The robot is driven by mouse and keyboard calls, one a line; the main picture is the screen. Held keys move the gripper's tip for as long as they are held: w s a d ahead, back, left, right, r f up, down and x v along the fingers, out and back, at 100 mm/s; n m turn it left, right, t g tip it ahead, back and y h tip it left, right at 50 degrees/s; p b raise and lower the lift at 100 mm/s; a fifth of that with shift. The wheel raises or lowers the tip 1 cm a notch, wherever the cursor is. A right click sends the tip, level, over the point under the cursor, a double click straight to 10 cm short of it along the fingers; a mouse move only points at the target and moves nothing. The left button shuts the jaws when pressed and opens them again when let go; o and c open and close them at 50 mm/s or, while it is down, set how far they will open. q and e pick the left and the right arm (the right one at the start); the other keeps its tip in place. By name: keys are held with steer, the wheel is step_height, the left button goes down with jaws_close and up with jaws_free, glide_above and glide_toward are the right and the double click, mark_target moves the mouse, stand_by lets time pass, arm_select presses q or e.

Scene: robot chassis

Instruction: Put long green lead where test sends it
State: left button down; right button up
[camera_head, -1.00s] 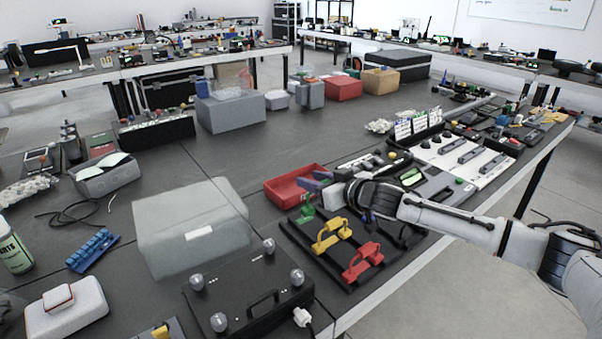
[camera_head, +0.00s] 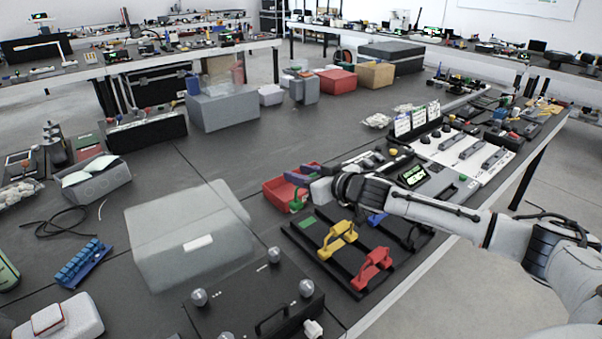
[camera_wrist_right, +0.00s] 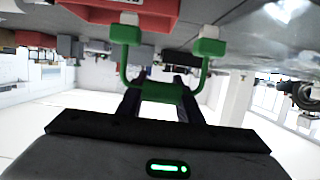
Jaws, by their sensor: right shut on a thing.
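The green lead (camera_head: 298,200) is a U-shaped piece with two block plugs. My right gripper (camera_head: 303,178) is shut on it, beside the red tray and above the far left end of the black lead rack (camera_head: 346,282). In the right wrist view the fingers close on the middle bar of the green lead (camera_wrist_right: 163,93), with both plugs free. A yellow lead (camera_head: 338,239), a red lead (camera_head: 371,268) and a blue lead (camera_head: 377,218) sit in the rack. A tester screen (camera_head: 413,175) is lit with text too small to read. My left gripper is out of view.
The red tray (camera_head: 272,194) stands just behind the gripper. A translucent grey box (camera_head: 190,240) and a black panel with round knobs (camera_head: 255,300) are to the left and front. Three label cards (camera_head: 418,121) stand behind the white panel (camera_head: 462,154). Open bench lies behind the grey box.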

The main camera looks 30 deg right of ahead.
step_height(320, 180, down, 5)
steer(key=b, duration=0.3)
steer(key=shift+f, duration=0.15)
stand_by(0.7)
stand_by(0.4)
steer(key=shift+p, duration=0.7)
stand_by(0.4)
